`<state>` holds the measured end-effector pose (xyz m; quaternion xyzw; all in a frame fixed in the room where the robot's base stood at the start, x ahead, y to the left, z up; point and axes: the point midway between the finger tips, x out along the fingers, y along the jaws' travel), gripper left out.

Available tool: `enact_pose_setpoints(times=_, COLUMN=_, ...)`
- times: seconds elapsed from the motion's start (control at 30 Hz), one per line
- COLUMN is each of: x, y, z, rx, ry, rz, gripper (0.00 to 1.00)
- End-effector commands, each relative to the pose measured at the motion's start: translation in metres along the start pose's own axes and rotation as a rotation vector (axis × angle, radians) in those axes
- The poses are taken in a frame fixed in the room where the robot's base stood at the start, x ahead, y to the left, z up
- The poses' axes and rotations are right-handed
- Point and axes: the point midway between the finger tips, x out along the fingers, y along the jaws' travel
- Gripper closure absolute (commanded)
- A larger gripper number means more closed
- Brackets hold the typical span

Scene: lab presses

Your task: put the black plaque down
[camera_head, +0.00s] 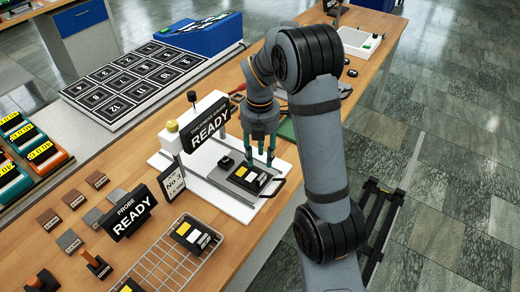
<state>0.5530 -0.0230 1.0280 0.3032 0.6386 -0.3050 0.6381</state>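A black plaque (249,179) with a white and a yellow label lies on or just over the grey plate of the white press (219,200). My gripper (260,161) points down with its teal fingers at the far side of this plaque. The fingers stand apart, but whether they touch the plaque is too small to tell. A similar black plaque (193,237) with white and yellow labels lies in the wire rack (160,264) at the front.
A PROBE READY sign (129,213) stands near the rack. A white board of numbered black squares (130,82) is at the back left. Orange and green holders (32,150) line the left.

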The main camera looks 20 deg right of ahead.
Motion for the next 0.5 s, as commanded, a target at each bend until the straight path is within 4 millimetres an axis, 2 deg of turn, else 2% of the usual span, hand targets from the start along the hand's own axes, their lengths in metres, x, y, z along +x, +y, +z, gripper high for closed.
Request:
enact_pose_setpoints(times=0.03, x=-0.009, y=0.001, z=0.001, rx=0.000, ry=-0.002, rz=0.004, gripper=0.64)
enact_pose_setpoints(times=0.2, x=-0.023, y=0.000, z=0.000, rx=0.000, ry=-0.001, rz=0.001, gripper=0.64)
enact_pose_setpoints(times=0.5, x=-0.025, y=0.000, z=0.000, rx=-0.001, ry=0.000, rz=0.000, gripper=0.64)
